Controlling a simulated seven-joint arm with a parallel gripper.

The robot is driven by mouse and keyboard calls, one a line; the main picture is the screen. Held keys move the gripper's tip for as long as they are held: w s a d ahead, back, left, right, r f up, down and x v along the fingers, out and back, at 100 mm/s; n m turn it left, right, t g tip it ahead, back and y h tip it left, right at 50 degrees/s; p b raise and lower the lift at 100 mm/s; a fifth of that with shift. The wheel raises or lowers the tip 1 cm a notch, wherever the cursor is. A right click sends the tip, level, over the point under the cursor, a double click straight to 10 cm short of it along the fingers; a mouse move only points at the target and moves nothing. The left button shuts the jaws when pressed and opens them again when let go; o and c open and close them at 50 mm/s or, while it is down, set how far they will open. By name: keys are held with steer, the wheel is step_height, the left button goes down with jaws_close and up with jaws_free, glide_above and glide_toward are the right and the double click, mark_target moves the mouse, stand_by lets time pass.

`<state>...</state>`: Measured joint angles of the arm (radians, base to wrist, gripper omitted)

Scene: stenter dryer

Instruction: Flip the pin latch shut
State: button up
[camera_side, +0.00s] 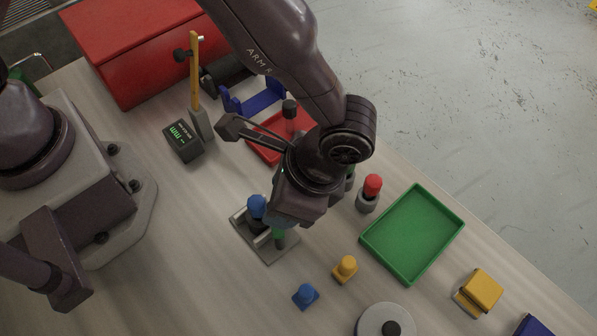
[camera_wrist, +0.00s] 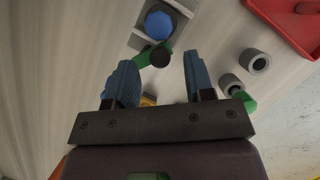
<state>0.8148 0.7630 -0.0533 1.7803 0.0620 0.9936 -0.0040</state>
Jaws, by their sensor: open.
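A grey base plate (camera_side: 262,244) on the bench carries a blue round knob (camera_side: 257,206) and a green part (camera_side: 279,238), which appear to be the pin latch. In the wrist view, the blue knob (camera_wrist: 159,25) sits in the grey fixture, and a green lever (camera_wrist: 143,57) with a dark round end (camera_wrist: 160,57) reaches out beside it. In the side view my gripper's body hides part of the fixture.
A yellow piece (camera_side: 345,269) and a blue piece (camera_side: 306,295) stand close in front. A red-topped cylinder (camera_side: 369,194) and a green tray (camera_side: 372,238) lie to the right. Bare bench lies left of the fixture.

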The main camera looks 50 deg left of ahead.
steer(key=v, duration=1.2)
steer(key=shift+w+a+f+n, duration=0.1)
steer(key=shift+w+a+n, duration=0.05)
steer(key=shift+w+n, duration=0.25)
steer(key=c, duration=0.5)
steer(key=w+n+h, duration=0.2)
steer(key=w+n, duration=0.1)
steer(key=shift+a+f+n, duration=0.25)
steer(key=shift+n, duration=0.05)
jaws_close()
steer(key=s+a+x, duration=0.1)
steer(key=s+x, duration=0.1)
steer(key=x, duration=0.9)
steer(key=shift+s+n+h, duration=0.2)
steer(key=shift+n+h, duration=0.1)
steer(key=shift+n, duration=0.1)
steer(key=shift+a, duration=0.15)
